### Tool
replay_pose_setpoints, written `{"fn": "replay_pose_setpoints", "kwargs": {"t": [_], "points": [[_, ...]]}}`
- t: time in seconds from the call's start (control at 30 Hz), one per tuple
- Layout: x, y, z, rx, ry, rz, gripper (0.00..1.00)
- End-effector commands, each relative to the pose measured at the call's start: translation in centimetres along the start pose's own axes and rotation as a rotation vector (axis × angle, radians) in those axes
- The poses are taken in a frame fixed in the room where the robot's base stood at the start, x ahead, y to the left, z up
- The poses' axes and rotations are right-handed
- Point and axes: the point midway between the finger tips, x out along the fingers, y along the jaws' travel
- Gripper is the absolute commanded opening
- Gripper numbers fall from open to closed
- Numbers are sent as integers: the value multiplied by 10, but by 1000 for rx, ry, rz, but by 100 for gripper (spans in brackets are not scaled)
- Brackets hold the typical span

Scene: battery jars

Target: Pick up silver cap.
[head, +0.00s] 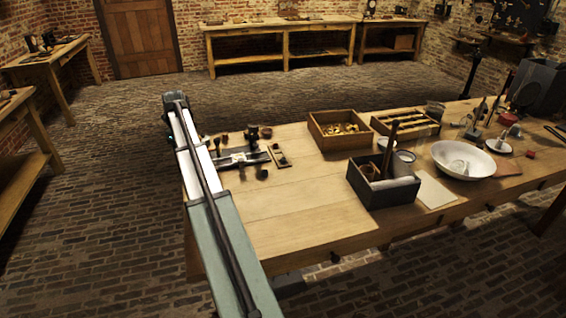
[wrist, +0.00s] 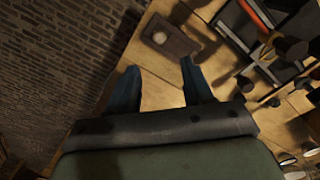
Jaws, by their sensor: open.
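My gripper (wrist: 160,64) is open in the wrist view, its two dark blue fingers apart with nothing between them. A small dark wooden block (wrist: 174,36) lies beyond the fingertips, with a pale round piece (wrist: 160,38) on it. I cannot tell whether this piece is the silver cap. A dark wooden block (head: 281,156) with a pale spot also shows in the head view, beside a group of small dark parts (head: 250,134). No silver cap can be told for sure among these parts. In the head view my arm hides part of the table's left edge.
The wooden table (head: 300,215) is bare at its front left. A wooden box (head: 318,135) with brass pieces, a black box (head: 366,193) with tools, and a white bowl (head: 443,159) stand further right. Dark cylindrical parts (wrist: 291,47) crowd the wrist view's right side.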

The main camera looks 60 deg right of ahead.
Motion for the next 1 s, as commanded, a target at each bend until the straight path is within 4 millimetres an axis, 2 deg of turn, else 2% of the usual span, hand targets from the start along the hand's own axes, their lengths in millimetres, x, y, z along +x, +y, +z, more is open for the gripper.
{"fn": "replay_pose_setpoints", "kwargs": {"t": [0.4,0.47,0.73,0.87,1.0], "points": [[0,0,0,0,0,0,51],[0,0,0,0,0,0,56],[0,-2,-2,4,0,0,57],[0,-22,-16,34,0,0,57],[0,-65,-52,105,0,-1,57]]}}
